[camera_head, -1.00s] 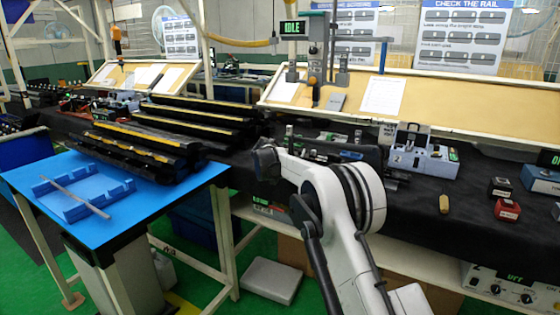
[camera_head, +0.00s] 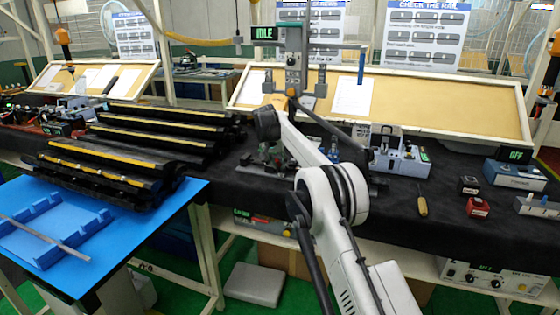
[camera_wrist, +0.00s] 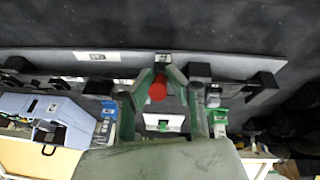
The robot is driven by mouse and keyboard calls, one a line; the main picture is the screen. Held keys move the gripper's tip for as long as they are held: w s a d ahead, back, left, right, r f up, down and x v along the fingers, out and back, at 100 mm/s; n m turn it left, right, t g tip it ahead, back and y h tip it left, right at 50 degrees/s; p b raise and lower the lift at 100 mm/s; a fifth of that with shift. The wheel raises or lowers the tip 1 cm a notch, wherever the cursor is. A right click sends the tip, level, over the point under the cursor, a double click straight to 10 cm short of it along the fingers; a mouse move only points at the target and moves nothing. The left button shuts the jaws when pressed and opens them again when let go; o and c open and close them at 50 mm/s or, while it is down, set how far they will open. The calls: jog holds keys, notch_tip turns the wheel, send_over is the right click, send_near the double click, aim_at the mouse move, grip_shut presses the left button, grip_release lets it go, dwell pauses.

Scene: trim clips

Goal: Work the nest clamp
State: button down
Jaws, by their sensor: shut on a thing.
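The nest clamp's fixture, a long grey rail plate (camera_wrist: 225,67) with dark blocks on it, spans the wrist view. A red, round-ended clamp handle (camera_wrist: 157,90) stands between the green fingers of my gripper (camera_wrist: 163,76). The fingers are closed in on it, and their exact contact is hard to make out. In the head view the fixture (camera_head: 250,169) lies on the black bench, and my arm hides much of it and of the clamp.
A blue-grey case-like device (camera_head: 402,160) stands right of the fixture, with a yellow-handled tool (camera_head: 422,205) near it. Black trim rails (camera_head: 110,175) are stacked to the left. A post with an IDLE display (camera_head: 264,33) rises behind. A blue table (camera_head: 150,225) holds a blue tray.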

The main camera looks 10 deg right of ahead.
jog(key=shift+w+r, duration=0.1)
jog(key=shift+w, duration=0.05)
dwell(0.5)
jog(key=c, duration=1.7)
grip_release()
jog(key=v, duration=1.2)
jog(key=shift+w+d, duration=0.15)
jog(key=shift+r, duration=0.1)
